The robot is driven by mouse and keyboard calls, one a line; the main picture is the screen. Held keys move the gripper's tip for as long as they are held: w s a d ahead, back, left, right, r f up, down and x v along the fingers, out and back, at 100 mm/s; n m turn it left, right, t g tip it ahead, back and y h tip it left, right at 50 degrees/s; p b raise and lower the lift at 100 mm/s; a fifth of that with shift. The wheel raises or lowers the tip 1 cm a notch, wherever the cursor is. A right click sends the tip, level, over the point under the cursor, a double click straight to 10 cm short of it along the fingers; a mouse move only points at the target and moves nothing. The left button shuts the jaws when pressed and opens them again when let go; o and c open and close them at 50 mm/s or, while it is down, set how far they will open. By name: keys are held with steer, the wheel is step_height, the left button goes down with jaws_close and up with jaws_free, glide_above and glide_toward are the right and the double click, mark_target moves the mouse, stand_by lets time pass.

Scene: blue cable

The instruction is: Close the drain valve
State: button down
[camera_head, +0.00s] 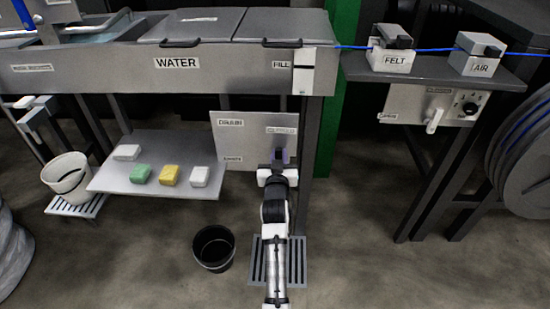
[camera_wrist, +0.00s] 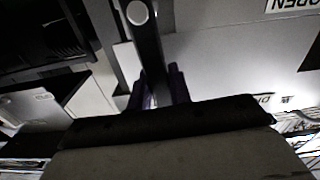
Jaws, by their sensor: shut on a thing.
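The drain valve's grey panel (camera_head: 240,140) hangs under the water trough in the head view. It carries a drain label at upper left, a label that seems to read closed at upper right, and a small label at lower left. My gripper (camera_head: 279,158) is at the panel's right side, below the upper-right label, and hides most of the handle. In the wrist view, the dark valve lever (camera_wrist: 148,45) runs down between the two purple fingers of my gripper (camera_wrist: 158,90), which is shut on it. A pale round end (camera_wrist: 137,12) shows at the lever's top.
The water trough (camera_head: 140,72) is above the panel. A shelf (camera_head: 110,182) with several coloured blocks is to the left. A black bucket (camera_head: 213,248) and a floor grate (camera_head: 295,262) are below. A right-hand bench (camera_head: 440,72) carries the felt and air blocks.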

steer(key=shift+d+r+m, duration=0.15)
steer(key=shift+d+m, duration=0.1)
steer(key=shift+m, duration=0.05)
stand_by(0.4)
steer(key=c, duration=1.3)
jaws_free()
steer(key=s+b, duration=0.1)
steer(key=s, duration=1.2)
steer(key=shift+s+b, duration=0.35)
steer(key=shift+s, duration=0.05)
